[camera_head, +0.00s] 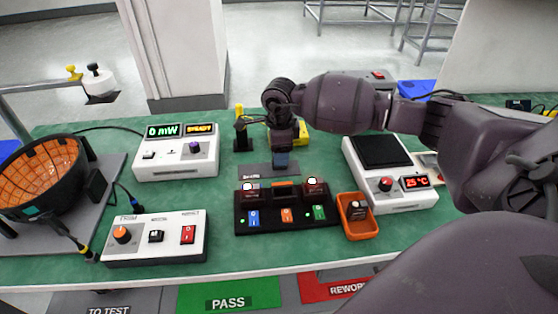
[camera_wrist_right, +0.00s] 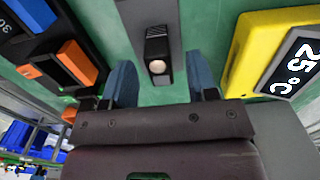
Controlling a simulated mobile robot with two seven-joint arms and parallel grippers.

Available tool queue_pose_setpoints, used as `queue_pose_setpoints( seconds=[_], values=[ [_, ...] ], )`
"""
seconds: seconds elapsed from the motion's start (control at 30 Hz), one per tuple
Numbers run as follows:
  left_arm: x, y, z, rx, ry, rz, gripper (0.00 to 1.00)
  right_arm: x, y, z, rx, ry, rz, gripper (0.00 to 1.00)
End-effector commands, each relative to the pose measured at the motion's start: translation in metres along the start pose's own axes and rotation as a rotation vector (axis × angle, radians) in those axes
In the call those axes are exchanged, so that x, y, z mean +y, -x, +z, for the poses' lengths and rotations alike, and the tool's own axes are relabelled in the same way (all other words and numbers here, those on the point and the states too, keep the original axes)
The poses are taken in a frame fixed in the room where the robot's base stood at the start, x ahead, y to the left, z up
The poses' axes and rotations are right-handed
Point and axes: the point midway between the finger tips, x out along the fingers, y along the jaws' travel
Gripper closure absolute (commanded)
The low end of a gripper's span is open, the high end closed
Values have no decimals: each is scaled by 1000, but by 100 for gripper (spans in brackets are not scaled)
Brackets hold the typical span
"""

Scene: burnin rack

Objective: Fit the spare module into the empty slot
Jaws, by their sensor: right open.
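The black rack (camera_head: 287,227) lies at the middle of the bench. Modules with pale round tops sit in its left bay (camera_head: 249,189) and right bay (camera_head: 314,187); the middle bay (camera_head: 283,188) shows orange and no such top. A small dark module (camera_wrist_right: 157,50) with a pale round lens is on a grey strip in the right wrist view. My right gripper (camera_head: 281,162) is open above the grey plate (camera_head: 255,171) behind the rack. Its blue fingertips stand on either side of the module, apparently without touching. In the head view the gripper hides this module. My left gripper is out of view.
An orange tray (camera_head: 372,229) holding a dark module (camera_head: 356,209) stands right of the rack. A heater unit (camera_head: 401,193) reads 25 °C. A power meter (camera_head: 178,165), a trim box (camera_head: 155,247) and an orange-lined bowl (camera_head: 35,185) stand left. A yellow meter (camera_wrist_right: 268,48) is beside the gripper.

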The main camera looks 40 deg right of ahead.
Motion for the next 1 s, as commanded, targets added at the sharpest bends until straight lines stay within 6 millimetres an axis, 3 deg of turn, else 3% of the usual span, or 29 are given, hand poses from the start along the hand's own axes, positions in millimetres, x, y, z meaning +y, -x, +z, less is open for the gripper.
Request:
queue_pose_setpoints(
  seconds=[0.1,0.43,0.77,1.0],
  values=[
    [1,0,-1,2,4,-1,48,0,2,0,-1,0,-2,48],
    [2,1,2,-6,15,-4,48,0,2,0,-1,0,-1,99],
    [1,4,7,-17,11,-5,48,-1,6,0,-2,1,-3,100],
    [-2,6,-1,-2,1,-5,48,-2,45,0,-3,1,-9,100]
  ],
)
